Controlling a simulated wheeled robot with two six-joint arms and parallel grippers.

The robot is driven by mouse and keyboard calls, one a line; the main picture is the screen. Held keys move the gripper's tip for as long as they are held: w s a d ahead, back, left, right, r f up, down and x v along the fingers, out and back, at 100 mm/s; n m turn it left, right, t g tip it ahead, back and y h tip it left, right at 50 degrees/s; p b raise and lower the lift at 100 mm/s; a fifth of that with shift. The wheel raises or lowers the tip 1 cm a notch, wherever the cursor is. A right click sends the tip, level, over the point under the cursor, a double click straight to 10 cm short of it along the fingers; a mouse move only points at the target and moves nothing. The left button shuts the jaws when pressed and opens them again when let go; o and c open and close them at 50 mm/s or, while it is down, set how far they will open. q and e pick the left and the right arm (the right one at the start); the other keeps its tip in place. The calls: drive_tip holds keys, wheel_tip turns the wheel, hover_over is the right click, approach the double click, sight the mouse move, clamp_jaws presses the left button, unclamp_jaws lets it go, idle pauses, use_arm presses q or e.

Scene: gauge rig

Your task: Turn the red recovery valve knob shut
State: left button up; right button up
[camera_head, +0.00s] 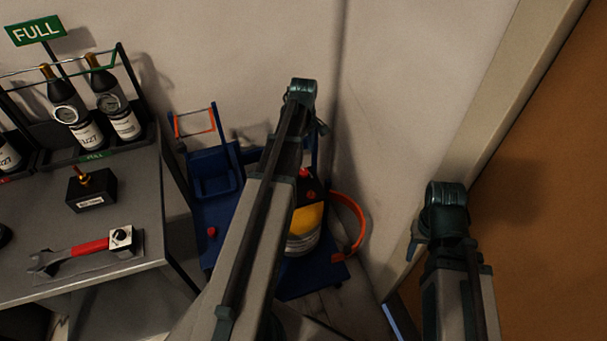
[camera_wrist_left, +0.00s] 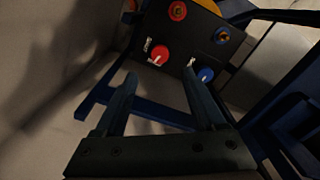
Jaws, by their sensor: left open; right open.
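The red valve knob (camera_wrist_left: 160,55) sits on a dark panel (camera_wrist_left: 187,45) in the left wrist view. It has a pale pointer mark, and a small white label stands beside it. My left gripper (camera_wrist_left: 159,76) is open and empty. Its fingertips point at the panel, with the red knob just beyond the gap between them; I see no contact. A blue knob (camera_wrist_left: 205,75) is close to the right fingertip.
A blue cart (camera_head: 214,170) holds a yellow-banded cylinder (camera_head: 305,232). An orange hose (camera_head: 356,215) loops beside it. The grey table (camera_head: 140,205) at the left carries a red-handled wrench (camera_head: 85,249) and a bottle rack (camera_head: 135,82). Walls stand close behind and right.

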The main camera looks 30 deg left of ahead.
sight(303, 171)
use_arm(q)
wheel_tip(303, 171, down, 9)
drive_tip(key=b, duration=0.8)
drive_tip(key=shift+f, duration=0.15)
drive_tip(key=shift+c, duration=0.4)
clamp_jaws()
